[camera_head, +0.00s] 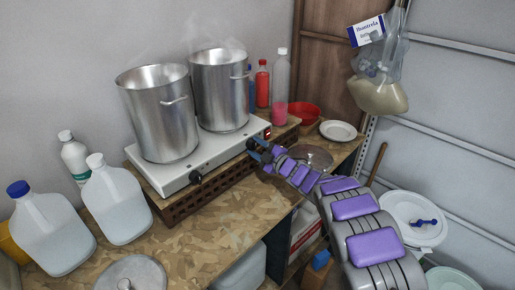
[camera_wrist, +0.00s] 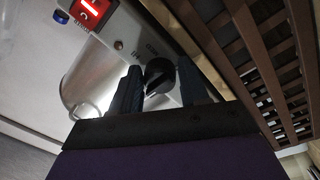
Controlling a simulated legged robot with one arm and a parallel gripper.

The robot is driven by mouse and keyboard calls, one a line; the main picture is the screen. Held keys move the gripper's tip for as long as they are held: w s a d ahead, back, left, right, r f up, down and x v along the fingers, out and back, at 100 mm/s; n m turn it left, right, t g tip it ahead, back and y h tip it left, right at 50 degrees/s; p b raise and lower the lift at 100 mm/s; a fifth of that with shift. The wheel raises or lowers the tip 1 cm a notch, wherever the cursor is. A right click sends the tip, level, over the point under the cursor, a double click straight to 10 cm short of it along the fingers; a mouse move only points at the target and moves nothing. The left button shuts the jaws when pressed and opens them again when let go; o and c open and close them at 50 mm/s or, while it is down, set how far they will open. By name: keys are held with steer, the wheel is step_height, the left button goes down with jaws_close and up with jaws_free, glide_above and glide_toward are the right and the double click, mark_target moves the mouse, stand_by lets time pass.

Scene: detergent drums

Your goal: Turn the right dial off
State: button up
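The hot plate (camera_head: 222,160) stands on the counter with two steel pots (camera_head: 165,117) on it. Its left dial (camera_head: 195,177) is a black knob on the front edge. My gripper (camera_head: 257,150) is at the right part of that front edge and hides the right dial in the head view. In the wrist view the right dial (camera_wrist: 159,76), black with a pale pointer mark, lies between the fingers of my gripper (camera_wrist: 160,84). The fingers are apart, with gaps on both sides of the dial. A red switch (camera_wrist: 92,9) beside the dial is lit.
A brown slatted rack (camera_wrist: 265,65) lies under the hot plate, close to my gripper. White jugs (camera_head: 115,205) stand at the left. A red bowl (camera_head: 304,112) and a white plate (camera_head: 338,130) are at the back right. The front counter is mostly clear.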

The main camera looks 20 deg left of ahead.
steer(key=shift+o, duration=1.4)
steer(key=shift+s+a, duration=0.15)
steer(key=shift+s, duration=0.15)
